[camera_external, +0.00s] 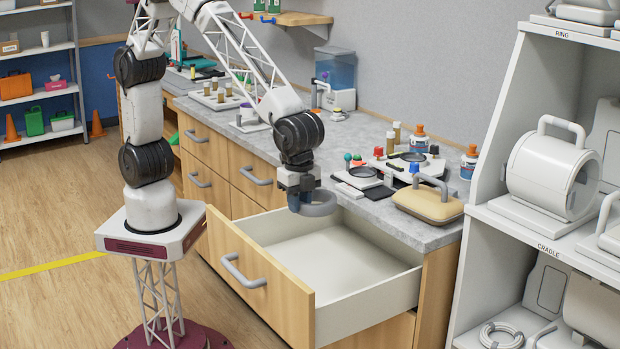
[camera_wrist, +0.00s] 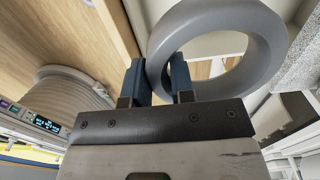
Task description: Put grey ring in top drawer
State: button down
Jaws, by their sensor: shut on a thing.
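My gripper (camera_external: 294,203) is shut on the grey ring (camera_external: 320,204), gripping one side of its band. In the wrist view the grey ring (camera_wrist: 270,40) stands between and beyond the two blue fingers (camera_wrist: 160,82). The open top drawer (camera_external: 330,262) is pulled out from the wooden cabinet, with a white, empty-looking inside and a grey handle (camera_external: 243,273) on its front. In the external view the ring appears above the back left part of the drawer. Its exact height over the drawer floor is hard to tell.
The grey counter (camera_external: 260,142) behind holds small bottles, dishes and a tan block with a handle (camera_external: 428,203). A white shelf unit (camera_external: 492,150) with a scanner model (camera_external: 550,175) stands right of the drawer. Closed drawers (camera_external: 230,170) lie to the left.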

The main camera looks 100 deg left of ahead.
notch_tip(320, 180, down, 19)
dwell(0.4)
jog(key=shift+f, duration=3.05)
jog(key=shift+f, duration=1.9)
jog(key=shift+f, duration=0.15)
jog(key=c, duration=1)
grip_release()
